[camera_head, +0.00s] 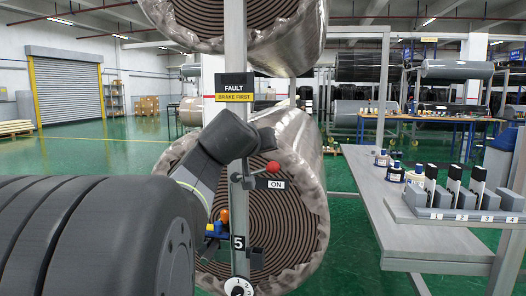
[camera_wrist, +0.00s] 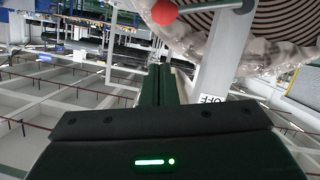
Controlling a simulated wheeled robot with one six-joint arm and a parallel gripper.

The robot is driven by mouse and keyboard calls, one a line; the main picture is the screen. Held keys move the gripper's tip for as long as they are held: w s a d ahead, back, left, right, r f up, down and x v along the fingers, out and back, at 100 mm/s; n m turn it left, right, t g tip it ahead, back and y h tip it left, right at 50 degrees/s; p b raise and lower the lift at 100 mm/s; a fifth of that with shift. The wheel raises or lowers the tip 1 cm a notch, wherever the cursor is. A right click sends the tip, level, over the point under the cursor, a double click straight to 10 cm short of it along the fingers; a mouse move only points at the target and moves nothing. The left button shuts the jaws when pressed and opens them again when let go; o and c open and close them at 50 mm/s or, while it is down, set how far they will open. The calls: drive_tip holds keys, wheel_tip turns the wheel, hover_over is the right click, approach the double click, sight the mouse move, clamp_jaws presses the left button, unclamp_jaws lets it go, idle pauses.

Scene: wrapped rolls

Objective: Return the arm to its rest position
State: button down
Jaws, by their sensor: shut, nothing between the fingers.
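In the wrist view my gripper (camera_wrist: 161,70) is shut, with its two dark fingers together and nothing between them. The picture there is upside down. A grey post (camera_wrist: 222,65) with an OFF label stands just beside the fingers, and a red lever knob (camera_wrist: 164,13) is beyond them. In the head view my dark arm (camera_head: 225,140) is bent across the post (camera_head: 237,55). The red knob (camera_head: 273,168) sits on a lever just above the ON label (camera_head: 275,184). The gripper's fingers are hard to make out in the head view.
Large wrapped rolls (camera_head: 312,200) stand close behind the post. A FAULT sign (camera_head: 234,87) hangs on the post. Green floor (camera_head: 110,150) is open at the back left.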

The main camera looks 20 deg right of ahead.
drive_tip(key=v, duration=0.4)
drive_tip(key=shift+s+a+r, duration=0.1)
drive_tip(key=shift+s+a, duration=0.05)
drive_tip(key=shift+s, duration=0.1)
drive_tip(key=shift+w, duration=0.1)
drive_tip(key=s+f+b+x, duration=0.1)
drive_tip(key=f+b+x, duration=0.1)
drive_tip(key=x, duration=1)
drive_tip(key=shift+w+f, duration=0.35)
drive_tip(key=shift+f, duration=0.15)
